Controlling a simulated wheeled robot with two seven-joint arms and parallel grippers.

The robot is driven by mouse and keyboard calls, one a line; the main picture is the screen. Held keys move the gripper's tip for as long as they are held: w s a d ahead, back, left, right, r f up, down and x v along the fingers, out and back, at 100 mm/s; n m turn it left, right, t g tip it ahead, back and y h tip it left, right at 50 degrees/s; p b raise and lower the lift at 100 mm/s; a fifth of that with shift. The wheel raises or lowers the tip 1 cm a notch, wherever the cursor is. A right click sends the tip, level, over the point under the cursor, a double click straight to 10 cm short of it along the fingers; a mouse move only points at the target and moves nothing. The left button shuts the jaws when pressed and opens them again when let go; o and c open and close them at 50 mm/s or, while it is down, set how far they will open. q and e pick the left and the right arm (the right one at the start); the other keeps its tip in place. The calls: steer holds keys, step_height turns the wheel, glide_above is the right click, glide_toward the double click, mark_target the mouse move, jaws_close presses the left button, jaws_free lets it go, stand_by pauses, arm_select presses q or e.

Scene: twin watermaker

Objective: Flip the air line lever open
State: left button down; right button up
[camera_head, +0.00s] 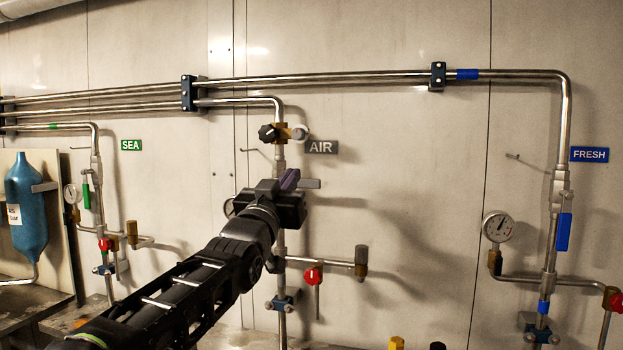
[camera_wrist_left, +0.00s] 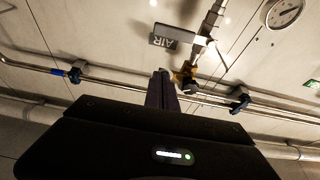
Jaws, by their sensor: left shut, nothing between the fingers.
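The air line is the vertical steel pipe (camera_head: 281,240) beside the dark AIR sign (camera_head: 321,147). In the left wrist view the shut fingers (camera_wrist_left: 161,84) point toward the wall, with the lever (camera_wrist_left: 184,34) and the upside-down AIR sign (camera_wrist_left: 166,43) beyond. My right gripper is not in view.
A red-knobbed valve (camera_head: 313,274) is below right. The SEA line has a green lever (camera_head: 86,196), the FRESH line a blue lever (camera_head: 564,232). The wall between AIR and FRESH is mostly clear.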

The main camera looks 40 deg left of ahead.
arm_select(q)
steer(key=shift+w, duration=0.15)
steer(key=p+x, duration=0.5)
steer(key=x, duration=0.4)
steer(key=f, duration=0.2)
steer(key=f+b, duration=0.1)
steer(key=shift+w+a+f, duration=0.2)
steer(key=shift+w+f, duration=0.05)
steer(key=shift+f, duration=0.1)
steer(key=shift+f, duration=0.1)
